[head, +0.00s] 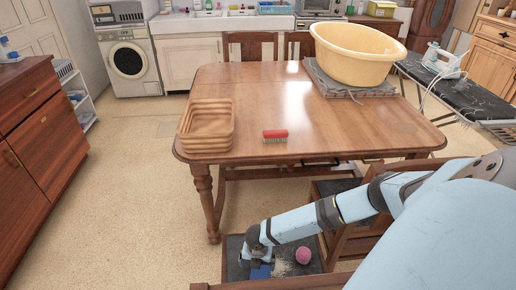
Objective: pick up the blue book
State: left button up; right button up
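A small blue object, which looks like the blue book (262,272), lies on the dark seat of a chair (234,245) at the lower middle of the head view. Only a small part of it shows. My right arm reaches down from the right, and my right gripper (258,262) is right at the book, covering part of it. The fingers are too small and hidden to tell whether they are open, shut or touching it. My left gripper is not in view.
A pink ball (303,255) and a pale bristly item (282,267) lie beside the book on the seat. The wooden table (340,125) stands just beyond, holding a wooden basket (206,127), a red-backed brush (275,135) and a yellow tub (357,55). Floor at left is clear.

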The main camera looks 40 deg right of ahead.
aim_at(261, 271)
jog(key=shift+s+d+f+b, duration=0.1)
jog(key=shift+d+f+b, duration=0.1)
jog(key=shift+f, duration=0.3)
jog(key=shift+s+d+f+b, duration=0.1)
jog(key=shift+d+f, duration=0.1)
jog(key=shift+f, duration=0.25)
jog(key=shift+s+d+f, duration=0.1)
jog(key=shift+d, duration=0.05)
jog(key=shift+f, duration=0.1)
jog(key=shift+f+b, duration=0.3)
jog(key=shift+b, duration=0.2)
notch_tip(261, 271, down, 3)
jog(key=b, duration=0.3)
jog(key=shift+s+f, duration=0.1)
jog(key=shift+f, duration=0.1)
jog(key=shift+f+b, duration=0.4)
jog(key=shift+b, duration=0.15)
jog(key=shift+f, duration=0.1)
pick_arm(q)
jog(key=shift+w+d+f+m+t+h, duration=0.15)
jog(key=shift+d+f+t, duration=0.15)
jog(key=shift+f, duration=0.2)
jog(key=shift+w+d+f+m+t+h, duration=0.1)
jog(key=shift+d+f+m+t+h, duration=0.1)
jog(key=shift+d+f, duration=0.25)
pick_arm(e)
jog(key=c, duration=1.1)
